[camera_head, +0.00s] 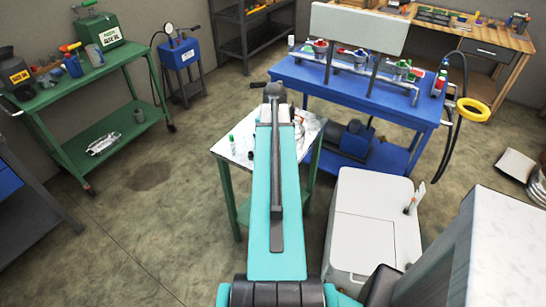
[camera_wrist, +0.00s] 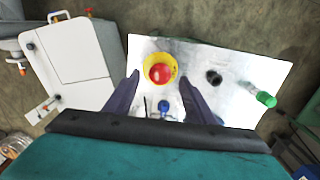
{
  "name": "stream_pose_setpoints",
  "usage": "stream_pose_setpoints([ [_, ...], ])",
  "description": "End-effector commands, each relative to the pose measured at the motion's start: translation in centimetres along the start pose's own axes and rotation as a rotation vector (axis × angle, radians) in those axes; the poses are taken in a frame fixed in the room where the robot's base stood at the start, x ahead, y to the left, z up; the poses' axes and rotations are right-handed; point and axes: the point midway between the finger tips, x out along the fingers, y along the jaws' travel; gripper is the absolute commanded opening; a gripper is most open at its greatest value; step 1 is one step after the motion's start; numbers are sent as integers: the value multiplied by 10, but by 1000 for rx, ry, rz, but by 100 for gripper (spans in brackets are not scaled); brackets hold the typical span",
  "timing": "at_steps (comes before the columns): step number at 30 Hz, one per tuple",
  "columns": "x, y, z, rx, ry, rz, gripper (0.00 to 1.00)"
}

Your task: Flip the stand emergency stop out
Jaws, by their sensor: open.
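The stand emergency stop (camera_wrist: 160,72) is a red mushroom button on a yellow round base, seen in the wrist view on the white top of the stand (camera_wrist: 222,62). My gripper (camera_wrist: 160,80) is open. Its two dark fingers reach to either side of the red button, with the button between and slightly beyond the tips. I cannot tell whether the fingers touch it or how far above it they are. In the head view the stand (camera_head: 241,147) has green legs, and my arm hides the button there.
A green-capped part (camera_wrist: 262,96), a black knob (camera_wrist: 214,77) and a blue knob (camera_wrist: 164,106) are also on the stand top. A white cabinet (camera_head: 372,225) stands right of the stand. A blue bench (camera_head: 405,108) is behind it and a green cart (camera_head: 95,122) is left.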

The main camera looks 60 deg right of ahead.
Motion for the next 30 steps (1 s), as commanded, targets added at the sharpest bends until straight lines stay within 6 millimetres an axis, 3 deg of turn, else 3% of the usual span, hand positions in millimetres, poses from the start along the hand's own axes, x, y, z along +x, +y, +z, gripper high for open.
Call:
stream_pose_setpoints([
  [9,18,0,0,0,-1,1,50],
  [20,20,0,0,0,0,0,50],
  [29,20,0,0,0,0,0,1],
  [30,20,0,0,-1,0,0,0],
])
